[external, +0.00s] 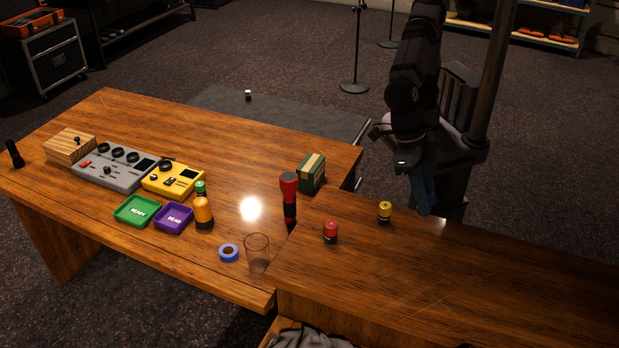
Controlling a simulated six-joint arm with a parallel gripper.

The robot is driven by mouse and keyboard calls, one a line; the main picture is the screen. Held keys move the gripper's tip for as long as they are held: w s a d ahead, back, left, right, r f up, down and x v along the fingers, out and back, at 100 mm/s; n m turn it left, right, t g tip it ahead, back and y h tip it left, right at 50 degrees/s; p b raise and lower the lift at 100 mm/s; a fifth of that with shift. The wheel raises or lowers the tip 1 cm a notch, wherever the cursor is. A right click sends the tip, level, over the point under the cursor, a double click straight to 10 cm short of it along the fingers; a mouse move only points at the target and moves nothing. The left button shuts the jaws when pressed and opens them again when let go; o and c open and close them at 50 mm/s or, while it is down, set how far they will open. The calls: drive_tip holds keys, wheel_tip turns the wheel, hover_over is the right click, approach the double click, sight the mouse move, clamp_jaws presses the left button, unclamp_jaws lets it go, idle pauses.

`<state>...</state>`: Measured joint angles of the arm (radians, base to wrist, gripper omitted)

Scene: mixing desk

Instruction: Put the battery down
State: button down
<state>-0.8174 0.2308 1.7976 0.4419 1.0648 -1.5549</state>
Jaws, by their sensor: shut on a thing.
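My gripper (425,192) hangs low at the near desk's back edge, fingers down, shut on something. Its blue fingers hide what it holds, so I cannot make out the held battery. A yellow battery with a dark base (384,212) stands upright on the desk, just left of my gripper and apart from it. A red battery (331,231) stands upright farther left. A small green battery-like cylinder (200,188) stands by the yellow device. The green READY tray (117,217) and purple DEAD tray (159,222) sit to the left and look empty.
A red-and-black flashlight (289,199) stands upright near a green box (311,172). A clear glass (257,254), a blue tape roll (228,253) and an orange cylinder (203,213) stand farther left. The right desk (470,275) is clear in front. A small cylinder (248,95) is on the floor.

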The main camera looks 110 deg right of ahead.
drive_tip(key=shift+f+p, duration=0.95)
drive_tip(key=shift+f, duration=2.7)
drive_tip(key=shift+f+p, duration=0.55)
drive_tip(key=shift+f, duration=0.8)
drive_tip(key=shift+f, duration=0.2)
drive_tip(key=c, duration=1.4)
unclamp_jaws()
drive_tip(key=shift+c, duration=0.2)
drive_tip(key=shift+r, duration=0.15)
